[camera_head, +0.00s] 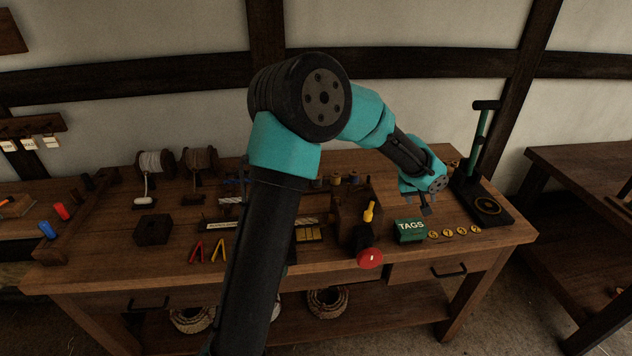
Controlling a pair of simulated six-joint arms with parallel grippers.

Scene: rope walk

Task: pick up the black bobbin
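Several small spools stand in a row at the back of the workbench, right of my arm's elbow. The leftmost spool (318,182) looks darkest, but it is too small to tell whether it is the black bobbin. My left arm rises from the bottom, left of centre, and bends over to the right. My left gripper (426,207) points down above the bench's right part, behind the green TAGS box and right of the spools. Its fingertips are small and dark, and I cannot tell whether anything is between them. My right gripper is not in view.
The green TAGS box (410,230) and several round tags (448,233) lie at the front right. A black stand (483,200) with a teal post rises at the right. A wooden block (352,217) with a red knob (370,258) stands near the middle. Two reels stand back left.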

